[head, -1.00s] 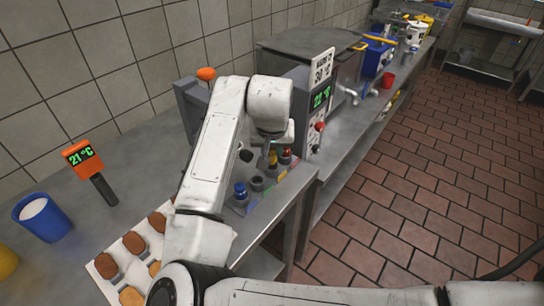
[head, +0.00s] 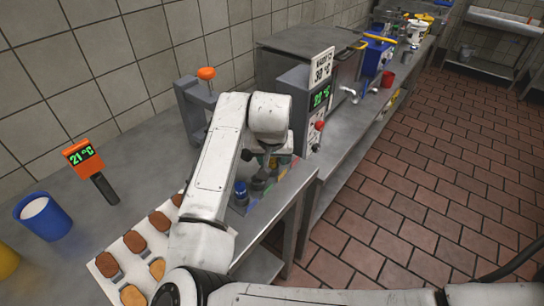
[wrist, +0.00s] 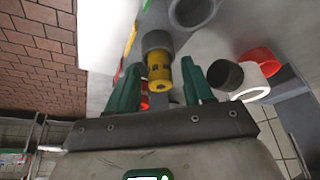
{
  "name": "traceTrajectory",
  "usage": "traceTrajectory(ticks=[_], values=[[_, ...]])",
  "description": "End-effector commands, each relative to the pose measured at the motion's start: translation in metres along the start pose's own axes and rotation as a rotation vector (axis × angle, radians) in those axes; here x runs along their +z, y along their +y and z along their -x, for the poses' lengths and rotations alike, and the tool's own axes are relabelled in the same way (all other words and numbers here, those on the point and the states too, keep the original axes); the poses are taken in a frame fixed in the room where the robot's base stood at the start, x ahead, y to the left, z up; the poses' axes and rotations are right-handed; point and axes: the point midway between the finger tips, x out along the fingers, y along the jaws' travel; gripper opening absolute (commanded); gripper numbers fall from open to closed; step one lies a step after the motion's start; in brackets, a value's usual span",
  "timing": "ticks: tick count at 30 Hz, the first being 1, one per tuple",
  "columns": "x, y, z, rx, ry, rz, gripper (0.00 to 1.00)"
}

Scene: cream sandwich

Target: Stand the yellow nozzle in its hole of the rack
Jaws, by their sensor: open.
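In the wrist view my gripper (wrist: 160,64) is open, its two green fingers on either side of the yellow nozzle (wrist: 158,72). A gap shows between the nozzle and each finger. The nozzle's far end meets a grey cylindrical socket (wrist: 157,41); I cannot tell how deep it sits. My gripper is mostly hidden there behind my wrist. A red piece (wrist: 145,102) shows behind the left finger.
A temperature machine (head: 308,110) stands just beyond the rack. A tray of brown and tan pieces (head: 110,264), a blue cup (head: 44,216) and an orange thermometer (head: 82,155) lie to the left. Black, white and red rings (wrist: 223,76) show right of my fingers in the wrist view.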

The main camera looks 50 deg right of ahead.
Motion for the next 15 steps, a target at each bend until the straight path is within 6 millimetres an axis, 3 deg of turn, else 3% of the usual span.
traceTrajectory(ticks=[8,15], values=[[-0.001,0.0,0.009,-0.001,0.002,-0.001,0.51],[-0.001,-0.001,0.052,-0.002,0.003,-0.002,0.51]])
